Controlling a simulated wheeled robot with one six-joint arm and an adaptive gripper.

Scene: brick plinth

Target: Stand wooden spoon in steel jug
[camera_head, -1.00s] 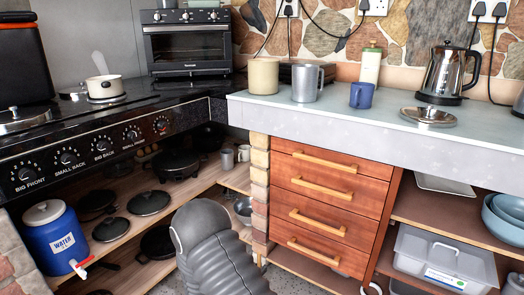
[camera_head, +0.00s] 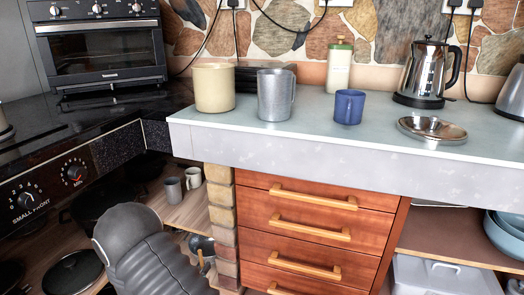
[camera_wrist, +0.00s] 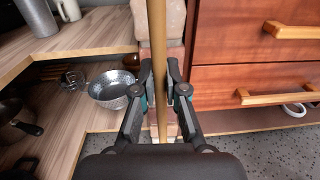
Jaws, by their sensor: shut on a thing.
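The wooden spoon shows in the wrist view as a long, light brown shaft (camera_wrist: 162,45) running up and down the picture. My gripper (camera_wrist: 161,92) is shut on this shaft, one finger on each side. The spoon's ends are out of that view. In the head view my gripper cannot be made out; my dark arm is low at the left, below counter height.
On the counter (camera_head: 330,150), a cream canister (camera_head: 214,88) stands left of the jug, a blue mug (camera_head: 349,107) right. A metal dish (camera_head: 432,129), kettle (camera_head: 425,72) and green-topped bottle (camera_head: 340,66) are further right or back. Wooden drawers (camera_head: 312,225) are below; a metal bowl (camera_wrist: 112,90) is left of my gripper.

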